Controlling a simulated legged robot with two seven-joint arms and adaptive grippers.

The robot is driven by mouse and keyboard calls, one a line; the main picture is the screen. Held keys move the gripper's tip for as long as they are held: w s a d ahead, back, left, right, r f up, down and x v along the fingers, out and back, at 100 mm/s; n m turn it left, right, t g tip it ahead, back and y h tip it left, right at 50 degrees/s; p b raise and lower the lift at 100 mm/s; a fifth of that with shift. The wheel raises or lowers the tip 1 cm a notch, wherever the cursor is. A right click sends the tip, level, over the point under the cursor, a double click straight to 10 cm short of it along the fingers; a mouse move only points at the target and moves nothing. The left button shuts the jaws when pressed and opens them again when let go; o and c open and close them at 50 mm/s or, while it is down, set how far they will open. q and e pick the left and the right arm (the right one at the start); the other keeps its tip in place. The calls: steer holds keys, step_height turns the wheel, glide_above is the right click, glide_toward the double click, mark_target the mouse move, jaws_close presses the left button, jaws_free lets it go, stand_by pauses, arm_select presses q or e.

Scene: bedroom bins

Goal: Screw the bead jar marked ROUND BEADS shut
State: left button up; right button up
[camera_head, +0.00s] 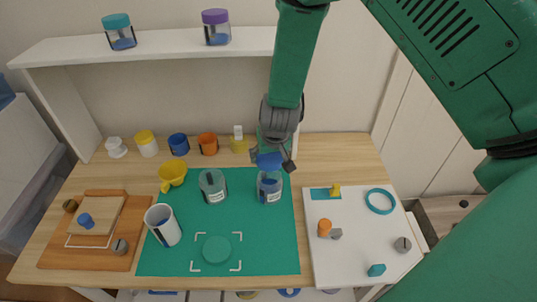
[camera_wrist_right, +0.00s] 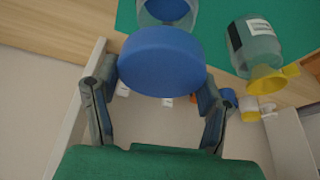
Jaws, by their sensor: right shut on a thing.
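My right gripper (camera_head: 272,160) is shut on a round blue lid (camera_head: 269,160), which also fills the middle of the wrist view (camera_wrist_right: 162,62). The lid is over a clear jar (camera_head: 270,188) with blue contents and a white label, at the right of the green mat. The lid looks a little above the jar's mouth; whether they touch is hard to tell. In the wrist view the jar (camera_wrist_right: 167,12) shows just beyond the lid. A second clear, lidless jar (camera_head: 213,187) stands to the left. The label writing is too small to read. My left gripper is not in view.
A teal lid (camera_head: 216,250) lies inside corner marks on the green mat (camera_head: 262,270). A white board (camera_head: 345,265) with small parts is right. Several containers line the back, under a shelf (camera_head: 165,43).

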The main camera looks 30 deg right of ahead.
mark_target(269, 174)
steer(key=shift+f+b, duration=1.3)
steer(key=shift+f, duration=1.3)
steer(key=shift+r, duration=0.1)
steer(key=shift+p, duration=0.45)
steer(key=shift+f+b, duration=0.35)
steer(key=shift+f, duration=0.45)
steer(key=o, duration=1.3)
step_height(269, 174, up, 6)
steer(key=p, duration=0.5)
steer(key=shift+s+r+p, duration=0.1)
steer(key=shift+p, duration=0.2)
